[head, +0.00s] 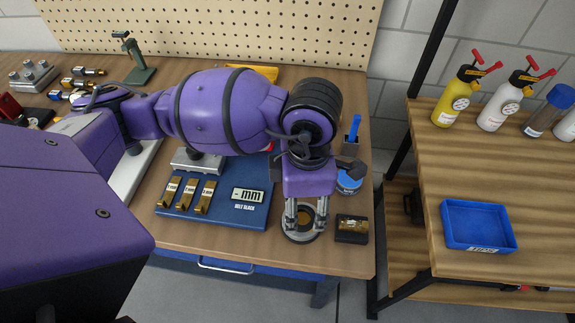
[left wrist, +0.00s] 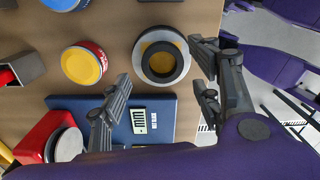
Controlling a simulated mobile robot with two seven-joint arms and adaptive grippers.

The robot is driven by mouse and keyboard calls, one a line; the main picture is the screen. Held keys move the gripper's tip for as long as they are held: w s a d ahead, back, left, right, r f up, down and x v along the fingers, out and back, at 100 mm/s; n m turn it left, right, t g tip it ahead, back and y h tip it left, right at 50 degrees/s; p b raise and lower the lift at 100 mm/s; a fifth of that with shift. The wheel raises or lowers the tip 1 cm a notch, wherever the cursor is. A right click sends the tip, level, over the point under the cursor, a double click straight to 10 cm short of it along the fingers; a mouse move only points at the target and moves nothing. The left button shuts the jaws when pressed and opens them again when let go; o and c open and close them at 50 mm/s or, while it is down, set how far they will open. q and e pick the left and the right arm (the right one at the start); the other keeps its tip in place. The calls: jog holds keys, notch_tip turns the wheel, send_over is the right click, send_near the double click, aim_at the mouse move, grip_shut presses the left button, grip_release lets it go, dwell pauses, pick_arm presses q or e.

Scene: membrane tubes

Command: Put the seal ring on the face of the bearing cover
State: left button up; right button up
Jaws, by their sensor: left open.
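The bearing cover (left wrist: 137,46) is a round piece with a pale grey rim and a yellowish face, lying on the table. A black ring, which looks like the seal ring (left wrist: 179,65), lies over its face and appears slightly off-centre toward the bottom of the left wrist view; whether it is fully seated I cannot tell. My left gripper (head: 305,226) points down over the cover at the table's front right. In the left wrist view its fingers (left wrist: 160,76) are spread wide on either side, with nothing held between them. My right gripper is not in view.
A blue scale board (head: 222,218) with brass blocks lies left of the cover. A black box (head: 352,238) sits close on its right, a blue can (head: 348,184) behind. The table edge is near. A side bench holds a blue tray (head: 478,218) and bottles.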

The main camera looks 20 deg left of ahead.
aim_at(303, 215)
pick_arm(q)
notch_tip(303, 215, up, 9)
jog(key=shift+r, duration=0.2)
dwell(0.6)
